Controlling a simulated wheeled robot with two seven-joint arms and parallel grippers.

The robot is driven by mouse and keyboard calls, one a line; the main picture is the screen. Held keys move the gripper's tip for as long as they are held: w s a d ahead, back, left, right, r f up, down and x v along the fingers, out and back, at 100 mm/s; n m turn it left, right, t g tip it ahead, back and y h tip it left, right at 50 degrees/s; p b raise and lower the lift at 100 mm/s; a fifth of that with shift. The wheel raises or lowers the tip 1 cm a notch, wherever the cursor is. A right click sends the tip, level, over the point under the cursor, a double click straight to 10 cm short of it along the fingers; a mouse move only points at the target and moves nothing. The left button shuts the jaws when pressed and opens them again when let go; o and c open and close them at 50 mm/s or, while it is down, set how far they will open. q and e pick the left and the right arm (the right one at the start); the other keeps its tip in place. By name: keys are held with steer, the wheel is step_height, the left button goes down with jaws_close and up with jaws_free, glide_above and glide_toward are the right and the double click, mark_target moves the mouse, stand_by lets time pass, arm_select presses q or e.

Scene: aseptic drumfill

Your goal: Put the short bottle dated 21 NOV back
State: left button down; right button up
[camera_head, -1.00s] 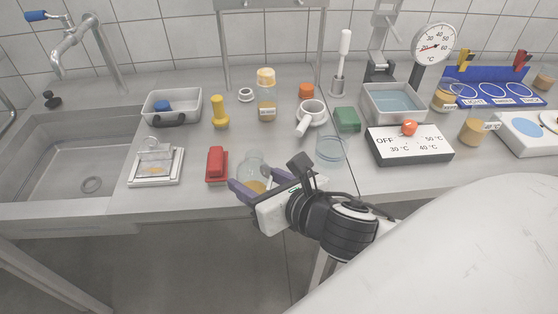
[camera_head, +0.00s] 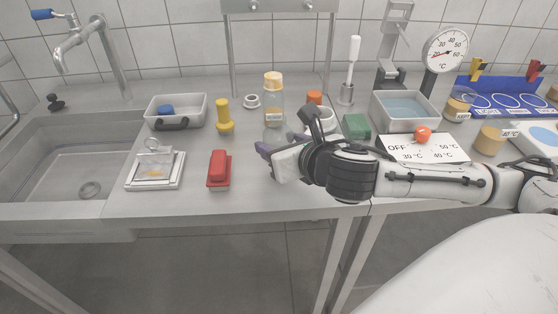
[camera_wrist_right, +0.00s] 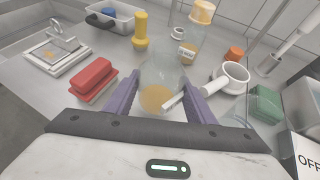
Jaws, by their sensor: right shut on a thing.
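My right gripper (camera_head: 272,146) is shut on a clear glass bottle (camera_head: 277,134) with amber content at its bottom. In the right wrist view the bottle (camera_wrist_right: 163,72) stands upright between the two purple fingers (camera_wrist_right: 160,100); I cannot read a date on it. My left gripper is out of view.
A tall bottle with an orange cap (camera_head: 273,97) stands just behind the held bottle. A white mortar (camera_wrist_right: 232,77) is to its right. A red block (camera_head: 219,168), yellow plunger (camera_head: 224,118) and grey tub (camera_head: 176,110) lie left. The front counter is clear between red block and arm.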

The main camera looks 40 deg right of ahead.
step_height(320, 180, down, 4)
steer(key=shift+r+b, duration=0.1)
steer(key=shift+b, duration=0.35)
steer(key=o, duration=1.1)
